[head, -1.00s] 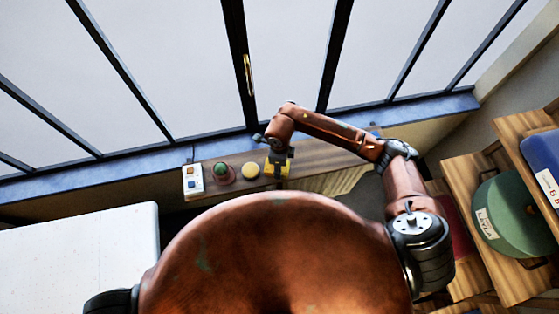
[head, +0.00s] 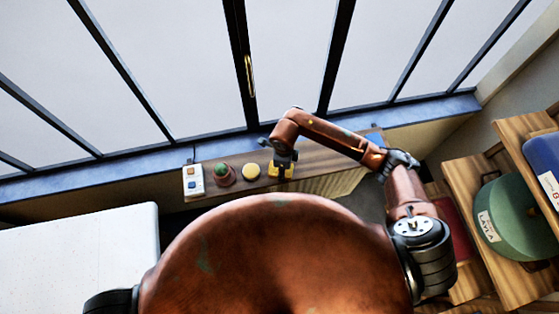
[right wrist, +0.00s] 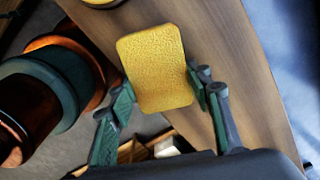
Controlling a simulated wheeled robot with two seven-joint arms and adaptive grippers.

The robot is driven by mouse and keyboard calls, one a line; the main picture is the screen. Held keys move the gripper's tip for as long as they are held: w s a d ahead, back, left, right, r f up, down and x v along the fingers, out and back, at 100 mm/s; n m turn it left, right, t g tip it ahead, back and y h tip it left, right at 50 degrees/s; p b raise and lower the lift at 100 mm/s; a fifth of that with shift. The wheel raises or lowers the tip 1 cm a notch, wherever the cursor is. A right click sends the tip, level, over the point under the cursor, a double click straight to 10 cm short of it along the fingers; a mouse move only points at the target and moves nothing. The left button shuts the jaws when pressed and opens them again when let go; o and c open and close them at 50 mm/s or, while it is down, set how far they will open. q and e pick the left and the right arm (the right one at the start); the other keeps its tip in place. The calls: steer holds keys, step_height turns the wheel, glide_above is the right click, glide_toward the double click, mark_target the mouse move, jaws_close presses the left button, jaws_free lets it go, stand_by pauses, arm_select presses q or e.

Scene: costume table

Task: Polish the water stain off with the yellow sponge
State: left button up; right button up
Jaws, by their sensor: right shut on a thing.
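The yellow sponge (right wrist: 155,68) is held between the two fingers of my right gripper (right wrist: 160,100), which is shut on it. In the head view the sponge (head: 281,173) is a small yellow block beneath my right gripper (head: 282,160), over the narrow wooden table (head: 317,160). The wood (right wrist: 232,60) lies behind the sponge in the right wrist view. I cannot tell whether the sponge touches it. I see no water stain on the visible wood. My left gripper is not in view.
Left of the sponge stand a yellow round thing (head: 251,171), a green-and-red thing (head: 222,173) and a white box with coloured patches (head: 193,180). A blue thing (head: 375,138) is at the table's right end. Windows rise behind. Shelves with a green round box (head: 510,221) stand at right.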

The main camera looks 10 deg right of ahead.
steer(key=shift+a, duration=0.5)
steer(key=shift+a+r, duration=0.15)
steer(key=shift+r, duration=0.05)
step_height(320, 180, up, 2)
steer(key=shift+w+p, duration=0.1)
steer(key=shift+p, duration=0.35)
step_height(320, 180, up, 2)
steer(key=shift+p, duration=0.6)
steer(key=shift+r+p, duration=0.95)
steer(key=shift+r, duration=0.9)
